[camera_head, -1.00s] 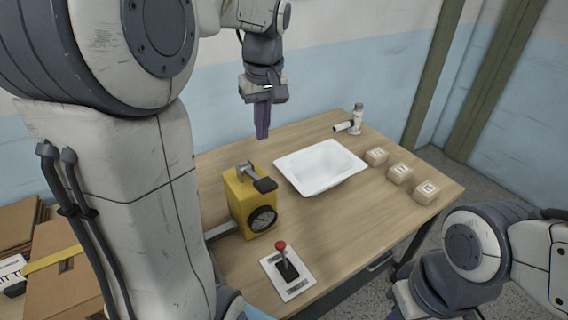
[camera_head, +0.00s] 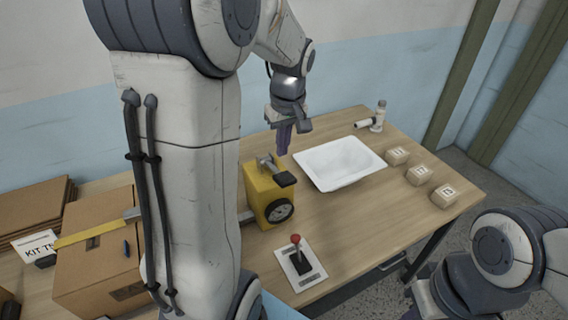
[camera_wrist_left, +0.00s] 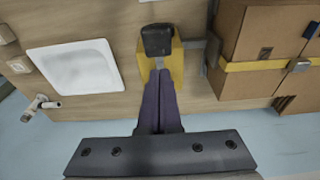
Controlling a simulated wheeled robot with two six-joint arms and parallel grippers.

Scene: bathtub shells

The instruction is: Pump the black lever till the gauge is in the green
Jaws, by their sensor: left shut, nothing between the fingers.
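A yellow pump box (camera_head: 262,200) stands on the table with a round dark gauge (camera_head: 279,211) on its front. The gauge's needle and colours are too small to read. The black lever (camera_head: 285,179) sticks out from the top of the box; its dark pad also shows in the left wrist view (camera_wrist_left: 157,40). My left gripper (camera_head: 283,152) points down above and behind the lever, with its purple fingers shut and empty. In the left wrist view its fingertips (camera_wrist_left: 159,74) line up with the pad and appear apart from it. My right gripper is not visible.
A white basin (camera_head: 340,163) lies right of the pump, with a tap (camera_head: 377,118) behind it and small labelled blocks (camera_head: 418,174) beyond. A red-knobbed stick on a white plate (camera_head: 300,266) is in front. Cardboard boxes (camera_head: 95,260) stand left.

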